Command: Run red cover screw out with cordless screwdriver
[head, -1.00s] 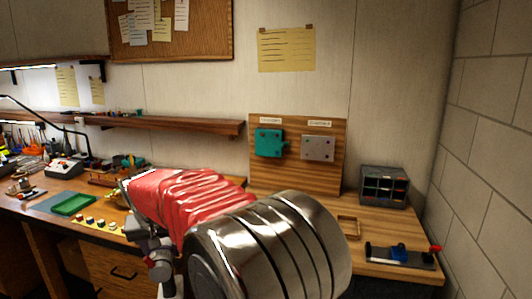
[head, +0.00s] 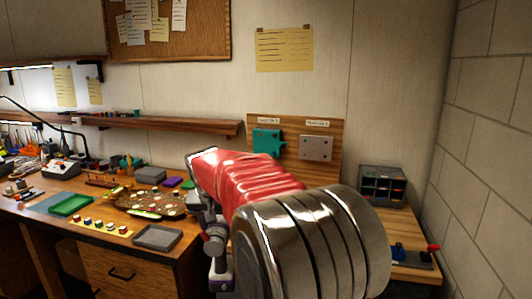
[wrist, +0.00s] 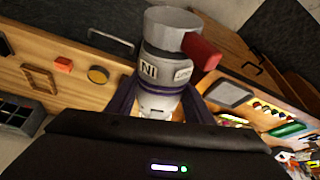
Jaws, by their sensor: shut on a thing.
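My arm's red sleeve and metal rings fill the lower middle of the head view.
A parts organizer (head: 382,187) stands at the bench's right, by the block wall. A fixture with a blue part (head: 398,254) is partly behind my arm. A grey tray (head: 157,237), a brown round tray (head: 150,203) and a green tray (head: 71,205) lie left. The wrist view shows a wooden frame (wrist: 40,80).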

